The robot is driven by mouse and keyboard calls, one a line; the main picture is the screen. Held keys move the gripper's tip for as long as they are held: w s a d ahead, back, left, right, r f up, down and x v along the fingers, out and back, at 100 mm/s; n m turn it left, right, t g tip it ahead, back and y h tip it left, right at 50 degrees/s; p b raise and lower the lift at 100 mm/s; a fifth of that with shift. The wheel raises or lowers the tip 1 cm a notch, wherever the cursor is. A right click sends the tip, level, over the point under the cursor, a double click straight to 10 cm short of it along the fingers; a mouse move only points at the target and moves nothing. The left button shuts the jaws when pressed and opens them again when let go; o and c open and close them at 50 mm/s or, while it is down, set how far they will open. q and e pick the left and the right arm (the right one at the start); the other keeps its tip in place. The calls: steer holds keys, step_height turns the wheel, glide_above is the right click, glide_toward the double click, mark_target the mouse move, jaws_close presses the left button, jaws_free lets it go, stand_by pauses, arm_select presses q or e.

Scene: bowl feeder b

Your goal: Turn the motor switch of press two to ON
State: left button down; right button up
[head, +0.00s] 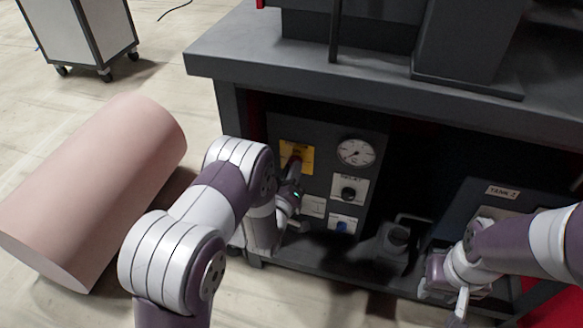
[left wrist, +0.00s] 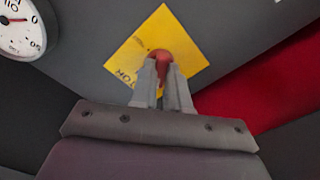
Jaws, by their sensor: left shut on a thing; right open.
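The motor switch is a red knob (left wrist: 162,58) on a yellow plate (left wrist: 138,42), shown from close up in the left wrist view. In the head view the yellow plate (head: 305,153) is at the upper left of the control panel, with the knob partly behind my gripper. My left gripper (left wrist: 163,75) is shut on the red knob, its two fingers on either side of it. The plate's lettering is mostly hidden or too small to read, so I cannot tell the switch position. My right gripper (head: 461,296) is open and empty at the lower right, low in front of the bench.
The panel also carries a round gauge (head: 356,152), a black relay knob (head: 349,192) and a blue switch (head: 342,227). A dark tank (head: 502,191) is at the right under the bench top (head: 215,58). A large pink cylinder (head: 95,180) lies on the floor at left.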

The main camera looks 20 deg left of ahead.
arm_select(q)
steer(key=shift+s+f+m+p, duration=0.1)
steer(key=shift+m+p, duration=1.25)
steer(key=shift+m, duration=2.25)
steer(key=c, duration=1.1)
jaws_free()
steer(key=s+p, duration=0.1)
steer(key=s, duration=0.3)
steer(key=s+p, duration=0.2)
steer(key=s, duration=0.2)
steer(key=s+p, duration=0.2)
steer(key=s, duration=0.2)
steer(key=shift+s+a, duration=0.25)
steer(key=shift+s, duration=0.05)
